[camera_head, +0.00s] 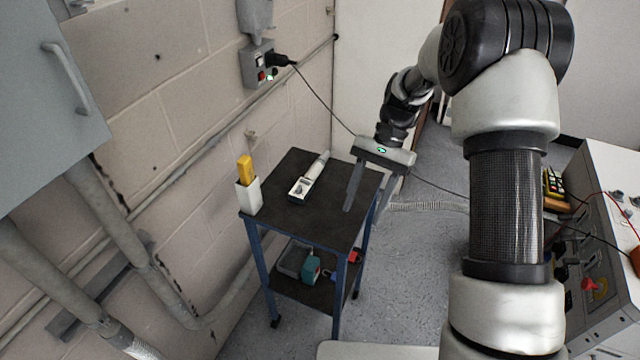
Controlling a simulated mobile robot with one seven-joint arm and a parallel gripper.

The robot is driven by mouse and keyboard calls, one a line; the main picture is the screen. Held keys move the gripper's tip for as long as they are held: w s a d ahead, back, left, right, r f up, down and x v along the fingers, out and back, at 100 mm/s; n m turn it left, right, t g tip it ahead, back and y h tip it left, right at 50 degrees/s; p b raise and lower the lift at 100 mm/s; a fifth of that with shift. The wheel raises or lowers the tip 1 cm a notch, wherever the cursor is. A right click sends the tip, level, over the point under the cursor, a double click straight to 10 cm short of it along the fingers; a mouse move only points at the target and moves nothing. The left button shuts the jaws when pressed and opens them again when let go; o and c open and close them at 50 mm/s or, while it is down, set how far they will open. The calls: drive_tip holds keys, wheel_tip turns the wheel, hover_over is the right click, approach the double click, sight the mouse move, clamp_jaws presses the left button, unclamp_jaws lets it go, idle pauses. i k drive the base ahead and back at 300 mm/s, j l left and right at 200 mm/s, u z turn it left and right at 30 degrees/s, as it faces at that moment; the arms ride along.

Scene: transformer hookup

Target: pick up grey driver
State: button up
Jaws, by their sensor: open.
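A long light-grey tool with a dark patch at its near end, apparently the grey driver (312,172), lies on the dark top of a blue-legged cart (335,215). It points away toward the cart's back edge. My gripper (364,213) is open and empty. It points down over the right side of the cart, to the right of the driver and apart from it. The height of its fingertips above the cart top is hard to judge.
The lower shelf holds a grey tray and a teal item (310,268). A black cord (325,105) runs from the wall outlet behind the cart. A control panel (600,260) stands at right.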

sight(316, 168)
drive_tip(key=i+l+u, duration=0.1)
drive_tip(key=u, duration=0.35)
drive_tip(key=i+l+u, duration=0.25)
drive_tip(key=u, duration=0.15)
drive_tip(key=i, duration=0.05)
